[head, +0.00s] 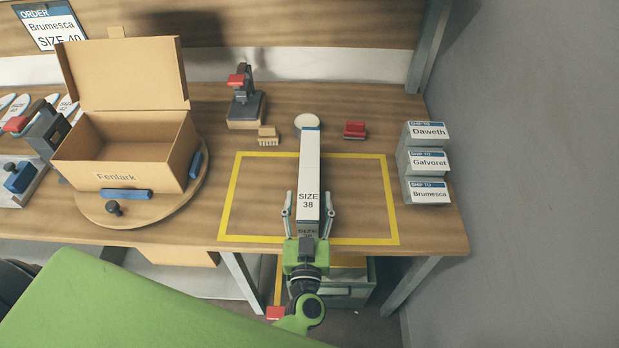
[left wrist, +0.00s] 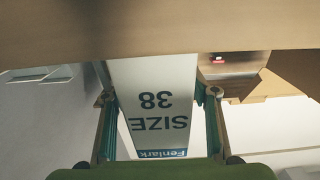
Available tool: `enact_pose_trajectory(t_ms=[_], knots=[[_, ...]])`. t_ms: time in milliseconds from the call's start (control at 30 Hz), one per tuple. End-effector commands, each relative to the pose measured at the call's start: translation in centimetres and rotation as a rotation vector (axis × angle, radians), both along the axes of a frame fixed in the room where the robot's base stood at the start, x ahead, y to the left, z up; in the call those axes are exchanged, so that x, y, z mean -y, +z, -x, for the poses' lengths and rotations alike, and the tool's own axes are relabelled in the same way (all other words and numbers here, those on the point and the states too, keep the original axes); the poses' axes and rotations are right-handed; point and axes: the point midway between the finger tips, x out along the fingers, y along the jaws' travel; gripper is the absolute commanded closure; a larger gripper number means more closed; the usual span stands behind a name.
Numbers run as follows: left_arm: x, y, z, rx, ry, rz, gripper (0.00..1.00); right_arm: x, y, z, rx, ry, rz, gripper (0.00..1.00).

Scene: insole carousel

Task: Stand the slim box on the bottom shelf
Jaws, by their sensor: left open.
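The slim box (head: 309,165) is long and white, with "SIZE 38" printed near its near end. It lies lengthwise over the yellow-outlined area of the table. In the left wrist view the slim box (left wrist: 155,85) shows upside-down "SIZE 38" and a blue "Fenlark" strip. My left gripper (head: 309,205) is open, one finger on each side of the box's near end; the gripper also shows in the left wrist view (left wrist: 158,97). I cannot tell whether the fingers touch it. My right gripper is not in view. I cannot make out which surface is the bottom shelf.
An open "Fenlark" carton (head: 125,145) stands on a round turntable (head: 145,212) at left. A stamp tool (head: 243,100), a brush (head: 268,136) and a red block (head: 355,130) sit behind. A tiered "SHIP TO" rack (head: 414,165) stands at right. A grey bin (head: 350,292) is below.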

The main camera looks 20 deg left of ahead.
Motion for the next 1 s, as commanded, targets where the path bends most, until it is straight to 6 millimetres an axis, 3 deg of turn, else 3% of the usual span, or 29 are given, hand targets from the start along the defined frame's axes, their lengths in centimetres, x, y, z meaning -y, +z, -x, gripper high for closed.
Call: enact_pose_trajectory(t_ms=[200, 467, 633, 1000], knots=[[-0.6, 0.1, -2.4, 0.001, 0.000, -0.001, 0.46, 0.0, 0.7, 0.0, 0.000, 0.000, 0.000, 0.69], [-0.7, 0.0, -2.5, -0.001, 0.000, 0.000, 0.46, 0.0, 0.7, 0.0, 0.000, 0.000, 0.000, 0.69], [-0.7, 0.0, -2.5, 0.000, 0.000, 0.000, 0.90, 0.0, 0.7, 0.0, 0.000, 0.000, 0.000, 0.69], [-0.7, 0.4, -2.5, 0.001, 0.000, 0.001, 0.95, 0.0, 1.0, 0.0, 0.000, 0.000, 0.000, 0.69]])
